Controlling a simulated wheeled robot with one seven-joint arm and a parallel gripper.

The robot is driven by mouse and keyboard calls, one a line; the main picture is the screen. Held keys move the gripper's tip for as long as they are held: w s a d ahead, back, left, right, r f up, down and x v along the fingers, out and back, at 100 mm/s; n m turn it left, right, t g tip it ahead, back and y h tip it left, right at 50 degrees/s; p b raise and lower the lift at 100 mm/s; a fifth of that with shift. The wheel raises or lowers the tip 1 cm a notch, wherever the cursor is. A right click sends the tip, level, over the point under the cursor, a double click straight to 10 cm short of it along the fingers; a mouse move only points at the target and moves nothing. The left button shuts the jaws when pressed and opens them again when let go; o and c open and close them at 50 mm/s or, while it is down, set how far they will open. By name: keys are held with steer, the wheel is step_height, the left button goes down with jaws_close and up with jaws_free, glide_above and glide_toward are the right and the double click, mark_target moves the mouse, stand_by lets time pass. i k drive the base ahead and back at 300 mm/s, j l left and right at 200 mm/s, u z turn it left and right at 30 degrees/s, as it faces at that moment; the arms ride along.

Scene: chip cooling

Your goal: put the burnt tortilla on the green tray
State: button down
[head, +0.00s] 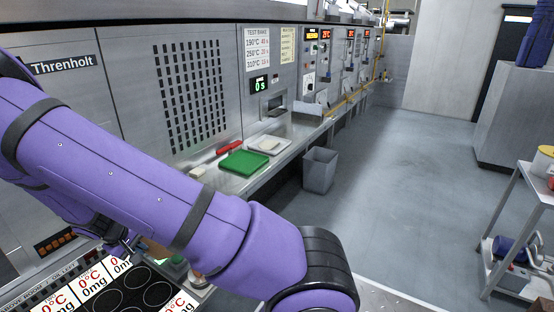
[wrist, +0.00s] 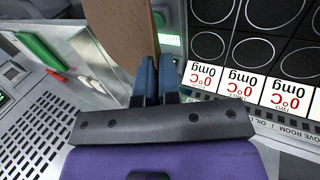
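A brown flat piece, which looks like the burnt tortilla (wrist: 118,30), rises from between the blue fingertips of my gripper (wrist: 157,80) in the wrist view. The fingers are nearly together, with its edge between them. I cannot clearly make out my gripper or the tortilla in the head view, where my purple arm covers much of the lower left. The green tray (head: 244,164) lies on the metal counter beyond my arm and looks empty. It also shows at the upper left of the wrist view (wrist: 38,49), apart from my gripper.
A pale tray (head: 283,148) and a red-handled item (head: 230,147) lie beside the green tray. A dark panel with round cooking spots (head: 130,292) and 0°C, 0mg labels is at the lower left. A grey bin (head: 319,171) stands on the floor. A cart (head: 520,230) is at right.

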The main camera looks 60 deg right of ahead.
mark_target(245, 162)
steer(key=i+l+z, duration=0.2)
steer(key=l, duration=0.25)
steer(key=l+z, duration=0.2)
steer(key=l, duration=0.3)
steer(key=i+l, duration=0.25)
steer(key=l, duration=0.2)
steer(key=i+l+z, duration=0.15)
steer(key=l, duration=0.3)
steer(key=i+l, duration=0.4)
steer(key=z, duration=0.05)
